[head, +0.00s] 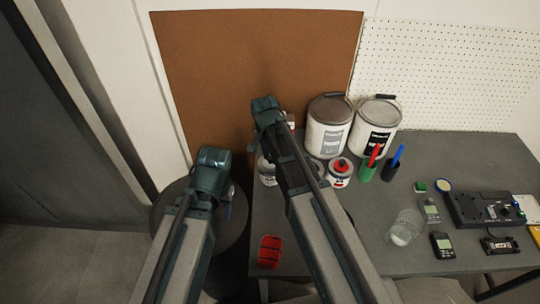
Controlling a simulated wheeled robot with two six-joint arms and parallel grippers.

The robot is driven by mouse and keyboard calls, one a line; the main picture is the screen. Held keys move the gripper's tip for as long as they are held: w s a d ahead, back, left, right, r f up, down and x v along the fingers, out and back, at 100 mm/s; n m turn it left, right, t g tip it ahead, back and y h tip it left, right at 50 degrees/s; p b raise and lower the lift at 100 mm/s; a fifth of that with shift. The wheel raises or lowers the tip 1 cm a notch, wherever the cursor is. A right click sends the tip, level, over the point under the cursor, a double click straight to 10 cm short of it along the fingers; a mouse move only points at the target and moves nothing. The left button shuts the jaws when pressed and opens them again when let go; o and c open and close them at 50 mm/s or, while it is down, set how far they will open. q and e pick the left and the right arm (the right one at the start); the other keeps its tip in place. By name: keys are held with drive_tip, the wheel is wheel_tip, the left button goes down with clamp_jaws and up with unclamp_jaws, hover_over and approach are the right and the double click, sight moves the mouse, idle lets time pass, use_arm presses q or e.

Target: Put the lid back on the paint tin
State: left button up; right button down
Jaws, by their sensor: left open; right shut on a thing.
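A small white tin (340,173) with red on its top and label stands near the back of the grey table, and I cannot tell whether it is open. Another small tin (267,172) stands to its left, partly hidden by my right arm. Two large paint tins, one with a grey label (329,126) and one with a black label (376,127), stand behind with their tops covered. No loose lid is clearly visible. My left arm ends left of the table and my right arm reaches over its left part. Both sets of jaws are hidden behind my arm links.
A green cup (367,170) and a dark cup (390,170) hold coloured handles. A clear glass (405,228), meters (442,245) and a black device (480,209) fill the right side. A red object (270,251) lies front left. A dark round stool (170,212) stands left.

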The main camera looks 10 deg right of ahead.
drive_tip(key=shift+c, duration=0.6)
unclamp_jaws()
drive_tip(key=shift+r+p, duration=3.5)
clamp_jaws()
